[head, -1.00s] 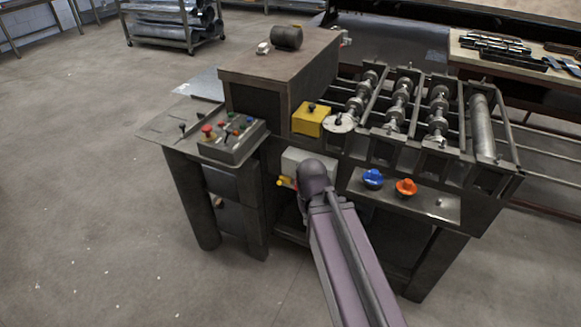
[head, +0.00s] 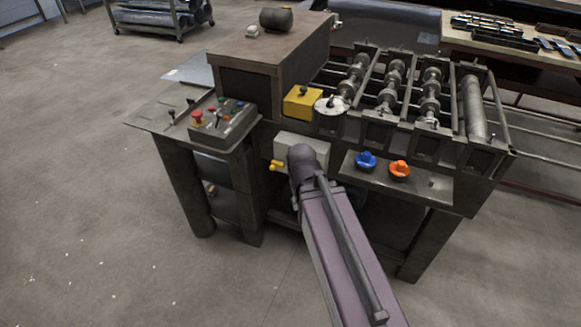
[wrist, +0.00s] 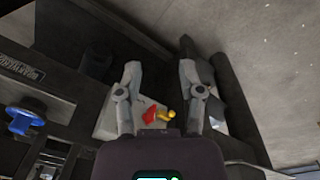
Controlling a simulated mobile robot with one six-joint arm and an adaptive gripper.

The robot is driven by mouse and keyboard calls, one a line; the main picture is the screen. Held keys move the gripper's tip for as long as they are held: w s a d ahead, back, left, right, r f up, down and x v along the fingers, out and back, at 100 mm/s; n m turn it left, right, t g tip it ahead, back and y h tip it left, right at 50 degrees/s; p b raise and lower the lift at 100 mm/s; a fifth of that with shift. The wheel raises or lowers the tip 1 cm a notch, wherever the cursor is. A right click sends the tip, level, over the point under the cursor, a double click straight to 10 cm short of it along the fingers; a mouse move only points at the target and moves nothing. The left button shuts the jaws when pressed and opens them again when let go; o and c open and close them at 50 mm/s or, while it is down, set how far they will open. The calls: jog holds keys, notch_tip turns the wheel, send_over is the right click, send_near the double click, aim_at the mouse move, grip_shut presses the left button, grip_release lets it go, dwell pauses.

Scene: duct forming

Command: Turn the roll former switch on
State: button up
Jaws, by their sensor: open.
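The roll former (head: 375,140) stands in the middle of the head view. On its front is a pale grey switch box (head: 310,150) with a yellow handle (head: 279,165) at its lower left; my arm covers part of the box. The wrist view shows the box (wrist: 106,122) with a red part (wrist: 150,114) and the yellow handle (wrist: 168,116) between my fingers in the picture. My gripper (wrist: 159,72) is open and holds nothing. Whether a finger touches the handle or box I cannot tell. My arm hides the gripper in the head view.
A control panel (head: 222,125) with a red knob and several buttons sits left of the box. A blue knob (head: 366,161) and an orange knob (head: 399,170) are on the ledge to the right. Floor is open at the left.

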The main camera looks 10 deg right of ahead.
jog(key=w+d+f+n+t+h+b, duration=0.45)
jog(key=w+f+n+h+b, duration=0.5)
jog(key=b, duration=0.65)
jog(key=w+a+f+n+t+b, duration=0.2)
jog(key=w+a+n+t+b, duration=0.7)
jog(key=n+b, duration=0.5)
jog(key=n, duration=0.4)
jog(key=shift+f+t, duration=0.35)
jog(key=shift+f, duration=0.05)
jog(key=shift+w+n, duration=0.1)
jog(key=shift+n, duration=0.15)
jog(key=x, duration=1.3)
jog(key=shift+w+d+r, duration=0.1)
jog(key=shift+w+d, duration=0.1)
jog(key=shift+s, duration=0.1)
grip_shut()
